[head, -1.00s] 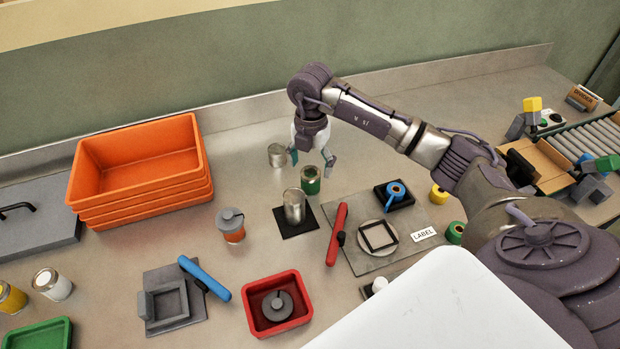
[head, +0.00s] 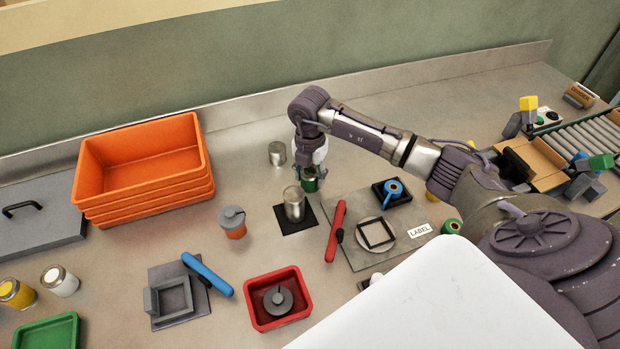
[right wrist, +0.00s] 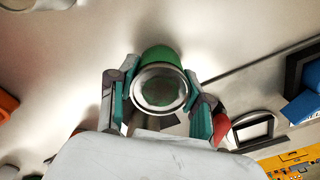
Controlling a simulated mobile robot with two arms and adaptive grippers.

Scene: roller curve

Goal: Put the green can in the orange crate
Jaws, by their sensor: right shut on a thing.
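The green can (head: 309,184) stands on the worktop behind and to the right of a bare metal can on a black pad. My right gripper (head: 308,177) has come down over it from above and is shut on it. In the right wrist view the green can (right wrist: 159,62) sits between the two teal-padded fingers, with its silver rim and top facing the camera. The orange crate (head: 148,203) is the top of a stack at the left rear, and its inside looks empty. My left gripper is not in view.
The metal can (head: 294,204) and another silver can (head: 277,153) stand close to the gripper. An orange jar (head: 232,222) stands between them and the crate stack. A red tool (head: 336,231) and a board with a label (head: 416,239) lie to the right.

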